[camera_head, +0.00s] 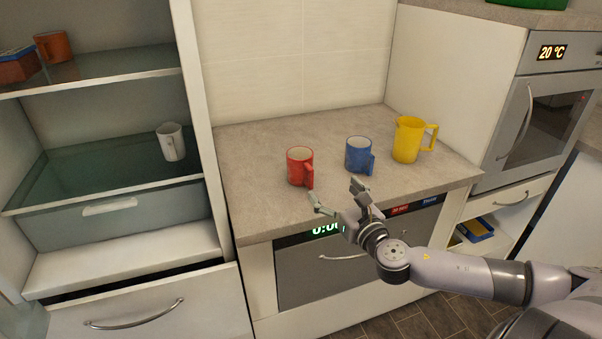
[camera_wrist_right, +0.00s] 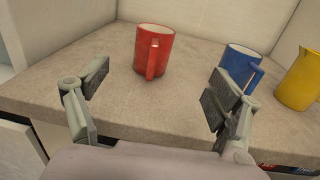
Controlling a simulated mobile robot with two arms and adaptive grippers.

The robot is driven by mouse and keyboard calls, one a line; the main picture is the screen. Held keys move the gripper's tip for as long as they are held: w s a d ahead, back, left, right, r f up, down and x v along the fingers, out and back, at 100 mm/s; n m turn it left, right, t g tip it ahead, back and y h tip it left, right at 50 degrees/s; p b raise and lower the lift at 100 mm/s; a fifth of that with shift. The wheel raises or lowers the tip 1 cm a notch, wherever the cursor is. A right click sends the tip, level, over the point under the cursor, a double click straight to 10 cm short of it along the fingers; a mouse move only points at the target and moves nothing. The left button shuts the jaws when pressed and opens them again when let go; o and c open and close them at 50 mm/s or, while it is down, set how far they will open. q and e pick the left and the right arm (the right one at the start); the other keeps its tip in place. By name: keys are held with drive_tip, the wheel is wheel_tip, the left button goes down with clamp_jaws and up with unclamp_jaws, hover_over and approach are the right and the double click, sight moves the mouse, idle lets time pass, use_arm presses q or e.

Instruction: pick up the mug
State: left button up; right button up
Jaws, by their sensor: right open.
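A red mug (camera_head: 299,165) stands upright on the counter, its handle toward the front right. A blue mug (camera_head: 359,154) stands to its right, handle also at the right. My right gripper (camera_head: 338,198) is open and empty at the counter's front edge, in front of the red and blue mugs and apart from both. In the right wrist view the red mug (camera_wrist_right: 154,49) is ahead, between the spread fingers (camera_wrist_right: 158,90), and the blue mug (camera_wrist_right: 238,66) is partly behind the right finger. A white mug (camera_head: 171,142) stands in the open cabinet at left. My left gripper is out of view.
A yellow pitcher (camera_head: 407,139) stands on the counter (camera_head: 258,204) right of the blue mug. An orange-brown mug (camera_head: 53,46) is on the upper glass shelf. The tall cabinet's side panel borders the counter at left, an oven cabinet at right. The counter's left front is clear.

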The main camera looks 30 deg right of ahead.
sight(306, 160)
drive_tip(key=w, duration=0.3)
drive_tip(key=w+d+p, duration=0.1)
drive_tip(key=w, duration=0.3)
drive_tip(key=w+p, duration=0.1)
drive_tip(key=w, duration=0.3)
drive_tip(key=shift+w+d+r, duration=0.2)
drive_tip(key=shift+d, duration=0.15)
drive_tip(key=w, duration=0.5)
drive_tip(key=shift+r+p, duration=0.1)
drive_tip(key=shift+p, duration=0.3)
drive_tip(key=shift+w+d+n, duration=0.1)
drive_tip(key=shift+w+n, duration=0.2)
drive_tip(key=shift+w, duration=0.25)
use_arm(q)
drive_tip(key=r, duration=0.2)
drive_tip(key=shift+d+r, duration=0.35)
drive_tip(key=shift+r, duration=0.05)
use_arm(e)
drive_tip(key=shift+s, duration=0.1)
drive_tip(key=shift+c, duration=0.4)
drive_tip(key=c, duration=1.4)
drive_tip(key=shift+d, duration=0.1)
drive_tip(key=shift+c, duration=0.8)
